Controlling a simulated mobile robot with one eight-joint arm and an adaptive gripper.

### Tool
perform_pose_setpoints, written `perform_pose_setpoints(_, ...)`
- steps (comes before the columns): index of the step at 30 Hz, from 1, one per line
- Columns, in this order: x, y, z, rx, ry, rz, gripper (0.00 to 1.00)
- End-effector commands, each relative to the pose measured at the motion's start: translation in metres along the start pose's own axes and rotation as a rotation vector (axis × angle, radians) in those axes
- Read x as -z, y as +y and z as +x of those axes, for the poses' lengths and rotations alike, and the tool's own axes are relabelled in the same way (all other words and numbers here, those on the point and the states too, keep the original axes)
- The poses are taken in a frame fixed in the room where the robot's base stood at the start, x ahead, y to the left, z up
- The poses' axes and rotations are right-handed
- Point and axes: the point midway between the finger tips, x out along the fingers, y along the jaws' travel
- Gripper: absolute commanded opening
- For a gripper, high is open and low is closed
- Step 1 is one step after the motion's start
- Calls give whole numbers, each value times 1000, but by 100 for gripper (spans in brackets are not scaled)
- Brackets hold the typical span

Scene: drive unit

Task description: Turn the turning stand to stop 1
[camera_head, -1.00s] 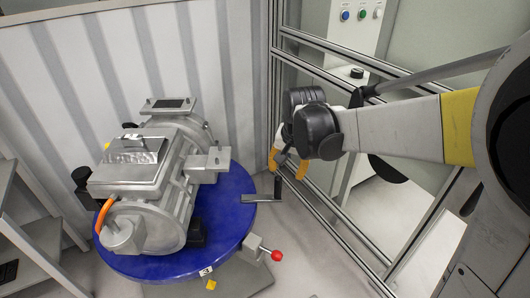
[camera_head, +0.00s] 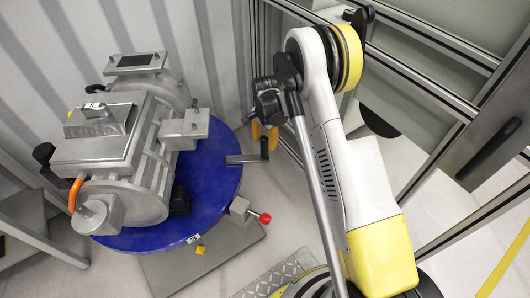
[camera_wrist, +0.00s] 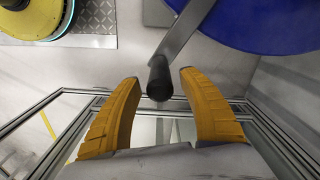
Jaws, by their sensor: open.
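The turning stand is a round blue disc (camera_head: 215,180) carrying a grey metal drive unit (camera_head: 105,165). A flat grey arm (camera_head: 240,158) sticks out from the disc's right edge and ends in a dark upright handle (camera_wrist: 160,78). A lever with a red knob (camera_head: 265,218) sits at the disc's front right. A small white label on the disc's front rim (camera_head: 193,239) is near a yellow marker (camera_head: 201,250); its number is unreadable now. My gripper (camera_head: 264,132) is open at the handle. In the wrist view its yellow fingers (camera_wrist: 158,77) stand on both sides of the handle, with gaps.
An aluminium-framed fence (camera_head: 430,85) runs close behind and right of my gripper. A corrugated wall (camera_head: 60,70) stands behind the stand. A grey shelf or step (camera_head: 30,225) is at the left. A ribbed floor plate (camera_head: 275,278) lies in front.

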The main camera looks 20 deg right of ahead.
Motion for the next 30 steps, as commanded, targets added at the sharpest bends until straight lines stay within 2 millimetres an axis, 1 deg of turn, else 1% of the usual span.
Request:
perform_pose_setpoints(1,0,0,16,0,0,0,50)
perform_pose_setpoints(3,0,0,29,0,0,0,50)
perform_pose_setpoints(6,0,0,45,1,0,-1,50)
perform_pose_setpoints(9,0,0,57,1,0,-1,50)
perform_pose_setpoints(14,0,0,64,1,0,-1,50)
perform_pose_setpoints(21,0,0,64,1,0,-1,50)
perform_pose_setpoints(22,0,0,63,1,0,-1,45)
perform_pose_setpoints(23,0,0,63,1,0,-1,36)
perform_pose_setpoints(24,0,0,63,1,0,-1,24)
perform_pose_setpoints(26,0,0,63,1,1,-1,5)
perform_pose_setpoints(27,0,0,63,1,1,-1,0)
perform_pose_setpoints(30,0,0,64,1,1,-1,0)
